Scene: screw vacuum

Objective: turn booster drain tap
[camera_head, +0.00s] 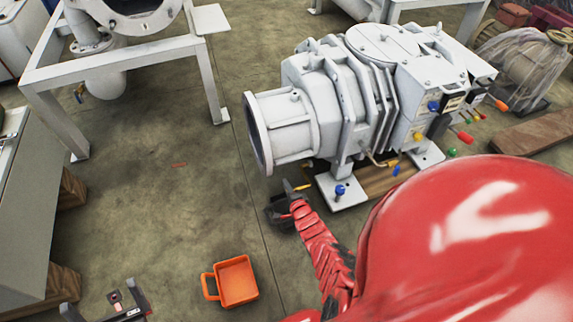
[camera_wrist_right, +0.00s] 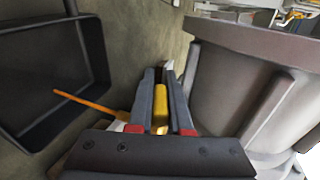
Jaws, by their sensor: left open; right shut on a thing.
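The booster, a large light-grey machine (camera_head: 340,95), stands right of centre in the head view. My right gripper (camera_head: 296,200) is low beside its round flange; the wrist view shows its fingers (camera_wrist_right: 160,108) shut on a small yellow piece (camera_wrist_right: 160,104), which seems to be the drain tap's handle. A thin orange rod (camera_wrist_right: 90,103) reaches left from near the fingers, over a black tray (camera_wrist_right: 35,85); whether it joins the yellow piece is hidden. An orange-yellow tip (camera_head: 301,187) shows by the gripper in the head view. My left gripper (camera_head: 108,312) is open and empty at bottom left.
An orange container with a handle (camera_head: 237,281) stands on the floor between my arms. A grey metal frame (camera_head: 125,62) is at upper left, a bench (camera_head: 38,190) at the left edge. Coloured knobs (camera_head: 465,137) stick out of the booster's right side. The floor at centre left is mostly clear.

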